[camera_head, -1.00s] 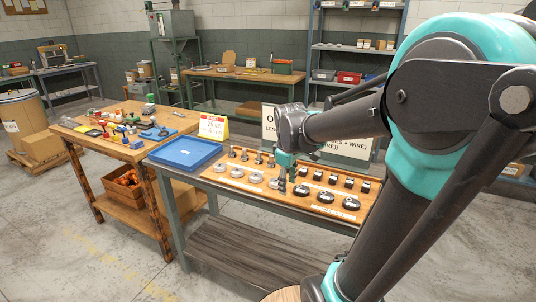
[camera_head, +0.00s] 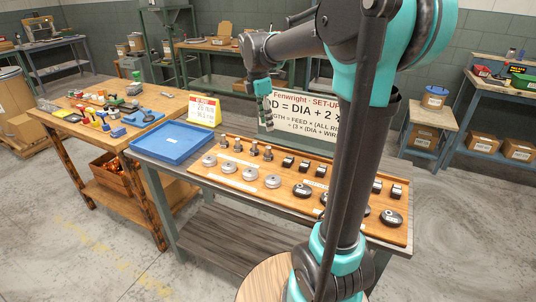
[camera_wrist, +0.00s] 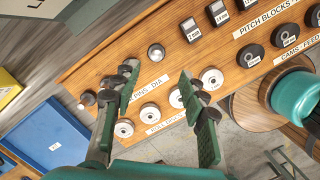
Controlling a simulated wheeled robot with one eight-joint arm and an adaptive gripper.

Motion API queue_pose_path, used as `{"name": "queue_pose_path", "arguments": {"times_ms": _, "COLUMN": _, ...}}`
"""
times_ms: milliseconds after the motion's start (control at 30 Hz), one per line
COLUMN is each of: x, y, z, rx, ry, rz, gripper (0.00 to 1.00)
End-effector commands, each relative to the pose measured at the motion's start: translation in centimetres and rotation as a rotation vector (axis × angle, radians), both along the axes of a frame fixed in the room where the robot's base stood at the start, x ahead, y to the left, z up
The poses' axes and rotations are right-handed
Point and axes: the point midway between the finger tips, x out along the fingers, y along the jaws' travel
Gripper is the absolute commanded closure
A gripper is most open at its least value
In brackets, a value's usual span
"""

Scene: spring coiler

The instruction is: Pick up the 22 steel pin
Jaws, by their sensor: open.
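Several steel pins stand upright in the back left row of the wooden board, the rightmost one (camera_head: 268,152) among them. In the wrist view one pin (camera_wrist: 155,52) shows end-on just beyond the gap between my fingertips, and another pin (camera_wrist: 88,97) stands at the row's left end. My left finger partly covers the pins between them. No size number is legible on the pins, so I cannot tell which is the 22. My gripper (camera_head: 264,102) is open and empty, above the back of the bench; its fingers also show in the wrist view (camera_wrist: 158,75).
The wooden board (camera_head: 215,176) also holds grey discs (camera_head: 249,174), black cams (camera_head: 302,191) and dark pitch blocks (camera_head: 288,162). A blue tray (camera_head: 172,142) lies left of it. A set-up sign (camera_head: 300,115) and a yellow-red card (camera_head: 204,110) stand behind.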

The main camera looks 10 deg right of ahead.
Motion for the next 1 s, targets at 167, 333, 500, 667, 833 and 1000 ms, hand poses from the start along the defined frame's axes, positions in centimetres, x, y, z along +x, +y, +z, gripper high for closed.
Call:
{"name": "queue_pose_path", "arguments": {"times_ms": 167, "x": 0.1, "y": -0.5, "z": -3.5, "rx": 0.0, "ry": 0.0, "rz": -0.002, "gripper": 0.57}}
{"name": "queue_pose_path", "arguments": {"times_ms": 333, "x": 0.2, "y": -0.9, "z": -5.8, "rx": 0.0, "ry": 0.0, "rz": -0.002, "gripper": 0.57}}
{"name": "queue_pose_path", "arguments": {"times_ms": 500, "x": 0.2, "y": -0.9, "z": -6.7, "rx": 0.0, "ry": 0.0, "rz": -0.001, "gripper": 0.57}}
{"name": "queue_pose_path", "arguments": {"times_ms": 667, "x": 0.5, "y": -0.7, "z": -8.6, "rx": 0.0, "ry": 0.0, "rz": -0.001, "gripper": 0.57}}
{"name": "queue_pose_path", "arguments": {"times_ms": 833, "x": 0.7, "y": -0.7, "z": -10.9, "rx": 0.0, "ry": 0.0, "rz": -0.002, "gripper": 0.57}}
{"name": "queue_pose_path", "arguments": {"times_ms": 1000, "x": 0.7, "y": -0.9, "z": -11.8, "rx": 0.0, "ry": 0.0, "rz": -0.002, "gripper": 0.57}}
